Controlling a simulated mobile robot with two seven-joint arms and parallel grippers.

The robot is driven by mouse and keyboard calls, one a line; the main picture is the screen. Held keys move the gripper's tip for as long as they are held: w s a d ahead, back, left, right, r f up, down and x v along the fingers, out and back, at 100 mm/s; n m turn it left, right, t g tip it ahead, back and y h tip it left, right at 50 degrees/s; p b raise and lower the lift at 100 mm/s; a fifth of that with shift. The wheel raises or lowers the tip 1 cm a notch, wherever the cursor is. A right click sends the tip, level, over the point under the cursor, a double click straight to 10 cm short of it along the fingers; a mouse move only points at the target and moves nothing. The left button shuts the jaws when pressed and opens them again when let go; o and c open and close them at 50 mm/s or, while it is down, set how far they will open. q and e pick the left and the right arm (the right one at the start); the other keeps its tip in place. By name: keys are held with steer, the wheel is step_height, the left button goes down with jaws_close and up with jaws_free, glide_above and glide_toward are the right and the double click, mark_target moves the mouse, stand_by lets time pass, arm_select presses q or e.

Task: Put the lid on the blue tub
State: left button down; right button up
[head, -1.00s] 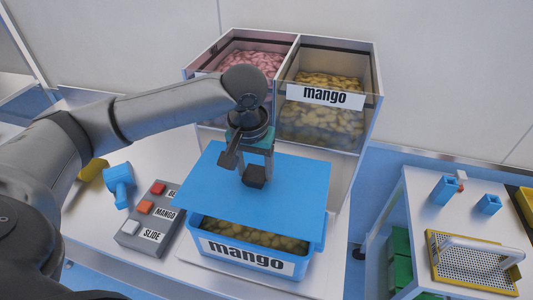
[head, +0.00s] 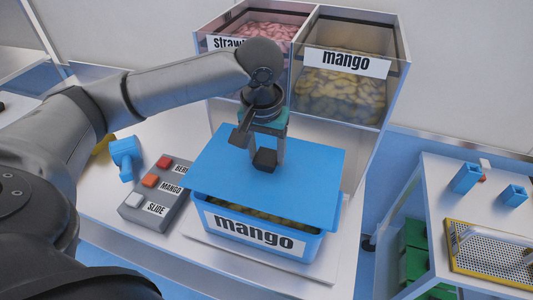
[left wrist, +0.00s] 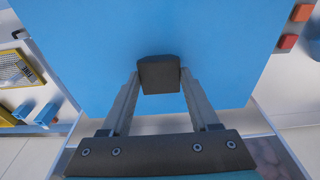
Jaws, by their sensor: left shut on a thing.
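The blue lid (head: 225,165) is a flat blue sheet with a black knob (head: 265,160) in its middle. My left gripper (head: 265,152) is shut on that knob; the left wrist view shows the two fingers on either side of the knob (left wrist: 159,74). The blue tub (head: 328,245), labelled mango and holding yellow pieces, stands on the table below the lid. The lid covers most of the tub, and a strip of the contents shows at the front edge, so the lid looks above the rim there. My right gripper is not in view.
A grey button box (head: 140,215) and a blue tool (head: 124,157) lie left of the tub. Clear bins of strawberry and mango (head: 345,95) stand behind. A side table at right holds a yellow-framed rack (head: 490,250) and small blue blocks (head: 466,178).

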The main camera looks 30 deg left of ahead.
arm_select(q)
steer(key=shift+f+b, duration=1.05)
steer(key=shift+b, duration=0.25)
steer(key=shift+f, duration=1.1)
steer(key=shift+c, duration=0.2)
jaws_free()
step_height(320, 180, up, 15)
steer(key=s+p, duration=0.2)
steer(key=shift+d, duration=0.25)
steer(key=shift+s, duration=0.1)
